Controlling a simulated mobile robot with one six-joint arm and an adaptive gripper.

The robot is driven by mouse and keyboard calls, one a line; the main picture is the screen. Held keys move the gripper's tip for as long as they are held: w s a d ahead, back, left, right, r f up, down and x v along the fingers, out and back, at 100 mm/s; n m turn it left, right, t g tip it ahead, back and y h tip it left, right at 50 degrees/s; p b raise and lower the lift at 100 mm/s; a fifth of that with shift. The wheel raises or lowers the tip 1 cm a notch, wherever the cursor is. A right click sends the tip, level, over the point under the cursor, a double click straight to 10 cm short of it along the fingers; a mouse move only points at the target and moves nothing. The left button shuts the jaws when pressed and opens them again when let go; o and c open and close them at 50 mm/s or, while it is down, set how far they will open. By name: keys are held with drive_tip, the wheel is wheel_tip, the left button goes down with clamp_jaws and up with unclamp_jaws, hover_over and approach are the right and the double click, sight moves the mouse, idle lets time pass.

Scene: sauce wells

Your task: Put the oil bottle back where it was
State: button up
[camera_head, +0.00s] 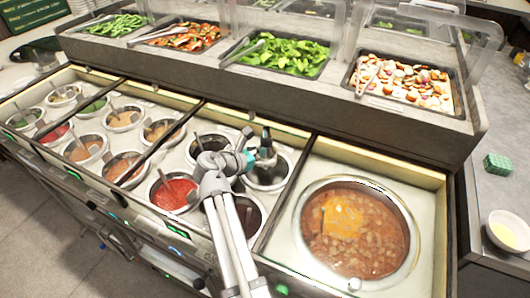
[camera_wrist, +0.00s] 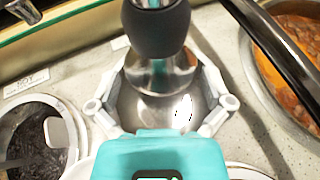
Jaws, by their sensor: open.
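The oil bottle (camera_wrist: 160,75) shows close up in the wrist view, with a shiny steel body and a dark upper part. My gripper (camera_wrist: 162,105) is open, with one pale finger on each side of the steel body. The teal palm hides the lower part of the bottle, so I cannot tell whether the fingers touch it or what it rests on. In the head view my gripper (camera_head: 262,157) is over the dark wells left of the soup pot, and dark upright shapes there are too small to tell apart.
A large soup pot (camera_head: 355,230) sits to the right. A red sauce well (camera_head: 175,192) and several other wells lie to the left, with ladles in some. A raised shelf with vegetable trays (camera_head: 275,55) runs behind. Dividers separate the well sections.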

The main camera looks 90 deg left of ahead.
drive_tip(key=p+v, duration=0.3)
drive_tip(key=v, duration=0.7)
drive_tip(key=shift+s+d+r+p, duration=0.2)
drive_tip(key=shift+p, duration=0.15)
